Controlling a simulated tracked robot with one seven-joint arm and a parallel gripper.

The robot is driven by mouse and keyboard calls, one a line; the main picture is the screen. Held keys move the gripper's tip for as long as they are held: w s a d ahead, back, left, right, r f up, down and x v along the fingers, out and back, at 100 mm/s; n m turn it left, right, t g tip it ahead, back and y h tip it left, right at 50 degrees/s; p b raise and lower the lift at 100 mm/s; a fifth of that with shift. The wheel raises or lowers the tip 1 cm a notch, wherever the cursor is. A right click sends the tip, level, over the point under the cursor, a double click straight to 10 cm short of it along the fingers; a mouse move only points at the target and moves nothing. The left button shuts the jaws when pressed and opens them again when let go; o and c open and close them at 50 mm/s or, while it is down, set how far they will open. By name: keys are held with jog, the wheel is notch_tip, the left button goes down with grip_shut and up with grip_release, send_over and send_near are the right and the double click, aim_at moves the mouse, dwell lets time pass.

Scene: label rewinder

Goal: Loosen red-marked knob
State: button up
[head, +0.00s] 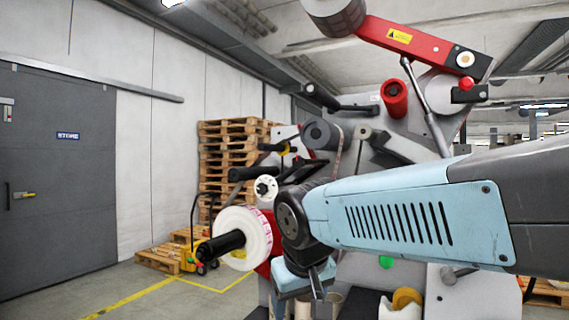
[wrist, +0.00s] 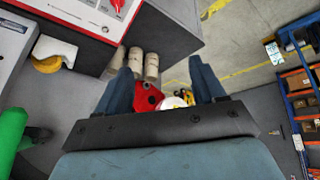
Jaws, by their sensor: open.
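My gripper (head: 318,290) hangs low in front of the label rewinder, partly hidden by my own wrist in the head view. In the wrist view its two fingers (wrist: 162,82) stand wide apart with nothing held between them. I cannot tell for certain which knob is the red-marked one. A red part (wrist: 148,97) of the machine shows beyond the fingers.
A white label roll (head: 243,238) on a black-ended shaft stands left of my wrist. Several cardboard cores (wrist: 151,68) are near the fingers in the wrist view. Stacked pallets (head: 225,150) and a yellow pallet truck (head: 190,258) are behind.

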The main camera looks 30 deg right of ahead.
jog(key=w+d+r+m+h, duration=0.2)
jog(key=w+d+r+h, duration=0.2)
jog(key=w+d+r, duration=0.15)
jog(key=m+t+h, duration=0.5)
jog(key=t+h, duration=0.1)
jog(key=h, duration=0.2)
send_near(297, 162)
jog(key=x, duration=0.9)
jog(key=shift+w+d, duration=0.2)
jog(key=shift+w, duration=0.05)
jog(key=shift+c, duration=0.4)
jog(key=shift+r, duration=0.1)
jog(key=c, duration=1)
